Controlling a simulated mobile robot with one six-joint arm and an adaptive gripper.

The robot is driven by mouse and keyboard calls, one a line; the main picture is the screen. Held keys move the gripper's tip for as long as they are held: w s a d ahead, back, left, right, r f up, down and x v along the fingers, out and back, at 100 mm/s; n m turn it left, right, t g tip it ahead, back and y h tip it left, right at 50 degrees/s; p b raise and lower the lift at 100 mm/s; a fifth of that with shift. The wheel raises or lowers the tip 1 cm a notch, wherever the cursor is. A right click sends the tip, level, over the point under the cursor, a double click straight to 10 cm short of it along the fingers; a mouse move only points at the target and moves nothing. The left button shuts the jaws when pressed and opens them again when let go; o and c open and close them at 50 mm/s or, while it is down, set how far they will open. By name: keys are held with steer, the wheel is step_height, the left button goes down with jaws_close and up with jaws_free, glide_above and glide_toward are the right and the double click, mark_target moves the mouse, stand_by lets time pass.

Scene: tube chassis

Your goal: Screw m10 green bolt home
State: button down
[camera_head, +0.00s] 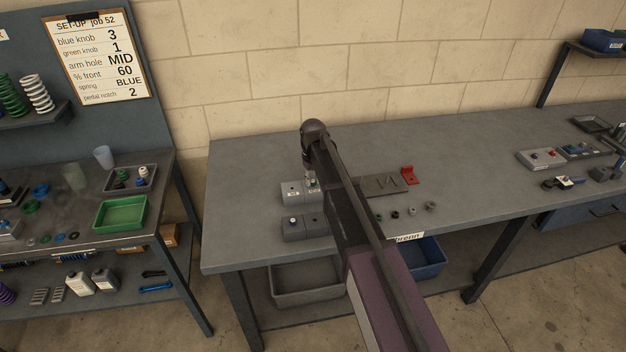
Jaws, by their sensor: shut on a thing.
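My gripper (308,166) points down over the rear pair of grey blocks (291,191) on the middle bench. It is shut on a small bolt (311,175) with a hint of green, at the right block of that pair. My arm crosses in front and hides part of this block. The bolt is too small in this view to tell how deep it sits or whether its head touches the block.
A front pair of grey blocks (294,230) carries a light bolt head. Right of my arm are a grey plate (385,184), a red bracket (408,175) and several small nuts (411,211). The bench's left end is clear. A green tray (121,213) is on the left bench.

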steer(key=shift+s+m, duration=0.15)
steer(key=shift+m, duration=0.55)
steer(key=m, duration=0.2)
steer(key=shift+f+m, duration=0.1)
steer(key=shift+m, duration=1.5)
steer(key=shift+m, duration=2.5)
